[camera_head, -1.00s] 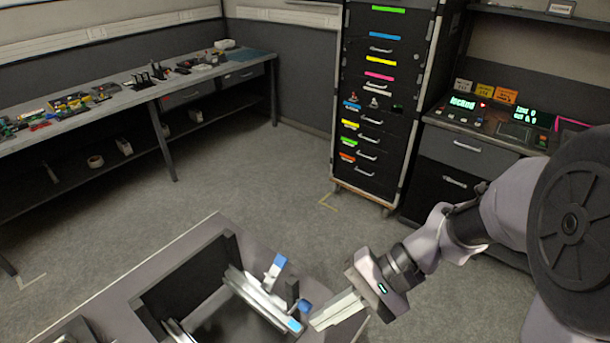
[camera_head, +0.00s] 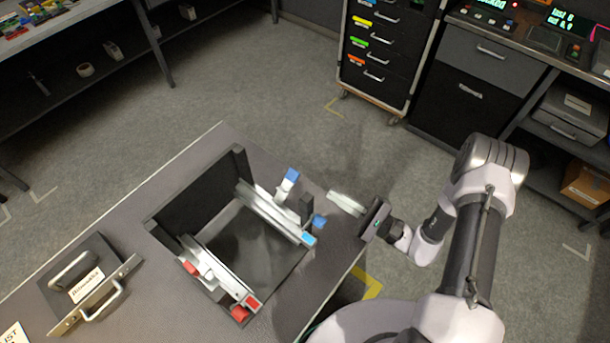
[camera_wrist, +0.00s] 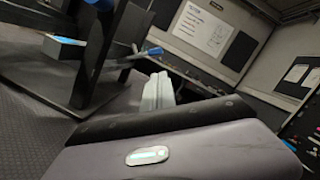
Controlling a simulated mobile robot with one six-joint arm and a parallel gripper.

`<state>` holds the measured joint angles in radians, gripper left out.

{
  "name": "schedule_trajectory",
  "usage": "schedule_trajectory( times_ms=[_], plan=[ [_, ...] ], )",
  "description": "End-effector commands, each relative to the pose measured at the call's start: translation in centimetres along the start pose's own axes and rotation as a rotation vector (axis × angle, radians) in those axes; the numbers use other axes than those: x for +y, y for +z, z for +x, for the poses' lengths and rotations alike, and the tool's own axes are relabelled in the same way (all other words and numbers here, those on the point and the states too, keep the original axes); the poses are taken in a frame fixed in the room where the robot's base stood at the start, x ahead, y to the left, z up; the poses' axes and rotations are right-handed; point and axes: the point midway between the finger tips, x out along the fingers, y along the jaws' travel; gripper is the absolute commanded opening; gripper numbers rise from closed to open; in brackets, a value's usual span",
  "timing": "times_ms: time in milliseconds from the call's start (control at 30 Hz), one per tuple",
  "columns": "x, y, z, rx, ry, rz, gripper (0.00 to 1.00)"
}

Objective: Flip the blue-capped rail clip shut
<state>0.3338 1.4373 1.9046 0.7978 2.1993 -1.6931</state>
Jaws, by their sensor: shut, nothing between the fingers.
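The blue-capped rail clip (camera_head: 287,183) stands up from the far rail (camera_head: 270,215) in the head view, its pale lever raised with the blue cap at the top. A blue knob (camera_head: 319,222) and a blue rail end (camera_head: 308,239) are near its right end. My gripper (camera_head: 335,196) is shut and empty, to the right of the clip and apart from it. In the wrist view my pale fingers (camera_wrist: 158,92) are together, with the blue knob (camera_wrist: 154,51) just beyond them and a blue-topped block (camera_wrist: 65,42) to the left.
A second rail with red ends (camera_head: 218,272) runs along the near side of the black open frame (camera_head: 170,212). A dark plate with a handle (camera_head: 80,280) lies on the bench at left. The bench's right edge is close to my gripper. A drawer cart (camera_head: 380,60) stands behind.

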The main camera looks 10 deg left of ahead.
Motion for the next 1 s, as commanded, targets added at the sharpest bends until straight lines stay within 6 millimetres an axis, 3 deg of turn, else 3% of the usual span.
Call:
schedule_trajectory(
  times_ms=[167,400,600,1000],
  plan=[
    [0.1,0.0,1.3,-0.004,0.004,0.000,0.00],
    [0.2,0.0,6.2,-0.005,0.006,0.000,0.00],
    [0.1,0.0,9.1,-0.003,0.005,-0.001,0.00],
    [0.0,0.1,10.0,-0.002,0.002,0.000,0.00]
  ],
)
